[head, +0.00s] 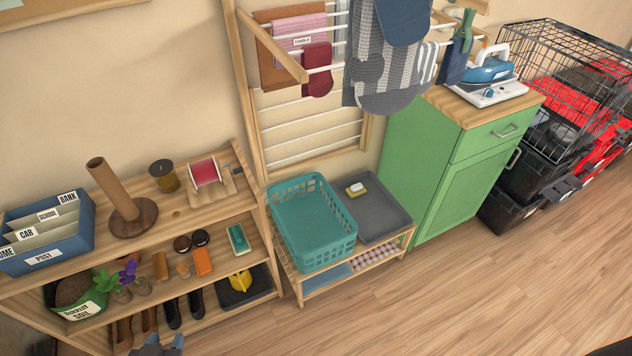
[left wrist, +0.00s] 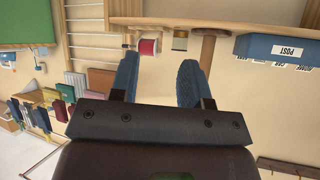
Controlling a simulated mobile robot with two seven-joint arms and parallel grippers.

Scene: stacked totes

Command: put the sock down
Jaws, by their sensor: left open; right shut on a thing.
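A dark red sock-shaped cloth (head: 317,68) hangs on the wooden drying rack. Dark blue cloth pieces (head: 453,62) hang at the rack's right end; I cannot tell whether they are socks. My left gripper (head: 158,346) is at the bottom left edge of the head view, in front of the shelf and well below the rack. In the left wrist view its two blue fingers (left wrist: 160,78) are apart with nothing between them.
A teal basket (head: 313,262) and a grey tray (head: 392,222) with a yellow-and-white block stand on a low rack. A green cabinet (head: 440,170) carries an iron (head: 488,70). The shelf (head: 225,205) at left is crowded. The floor (head: 480,290) at right is clear.

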